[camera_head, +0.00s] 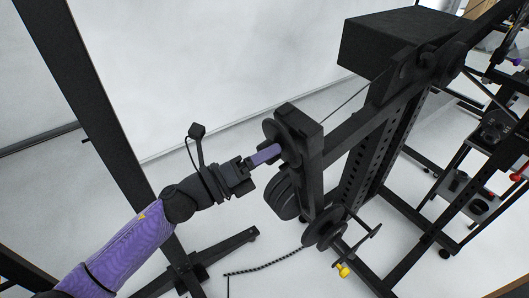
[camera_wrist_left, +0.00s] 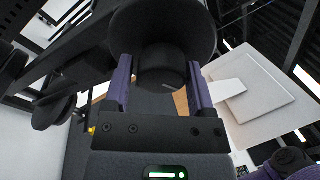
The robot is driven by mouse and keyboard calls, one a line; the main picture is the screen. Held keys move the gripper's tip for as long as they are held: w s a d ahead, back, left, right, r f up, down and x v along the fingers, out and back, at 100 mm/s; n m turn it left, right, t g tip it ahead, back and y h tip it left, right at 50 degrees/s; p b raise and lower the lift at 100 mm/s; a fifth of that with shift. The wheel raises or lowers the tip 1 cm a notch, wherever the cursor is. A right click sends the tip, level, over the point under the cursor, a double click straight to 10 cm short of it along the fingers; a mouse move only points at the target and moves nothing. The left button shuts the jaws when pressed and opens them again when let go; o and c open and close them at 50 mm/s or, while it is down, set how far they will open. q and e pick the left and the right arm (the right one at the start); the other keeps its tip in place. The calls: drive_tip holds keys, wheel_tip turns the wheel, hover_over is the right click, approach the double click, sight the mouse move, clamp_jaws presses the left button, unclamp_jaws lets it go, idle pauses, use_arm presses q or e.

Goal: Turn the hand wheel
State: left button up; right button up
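A dark round wheel with a hub (camera_head: 283,135) sits on the side of a black upright frame in the head view. In the left wrist view its wide disc (camera_wrist_left: 160,22) fills the top, with the round hub (camera_wrist_left: 160,68) in front of it. My left gripper (camera_head: 266,154) is at this wheel, its purple fingers pointing at it. In the left wrist view the spread fingers (camera_wrist_left: 160,82) lie on both sides of the hub, close to it; whether they press on it I cannot tell. My right gripper is not in view.
A lower wheel (camera_head: 323,230) with protruding handles and a yellow part (camera_head: 343,270) sits below on the frame. A black box (camera_head: 385,42) tops it. A black post (camera_head: 85,90) stands left. Shelves with tools stand at right. The white floor behind is clear.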

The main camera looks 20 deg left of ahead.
use_arm(q)
drive_tip(key=shift+o, duration=1.3)
drive_tip(key=b+v, duration=0.2)
drive_tip(key=v, duration=0.8)
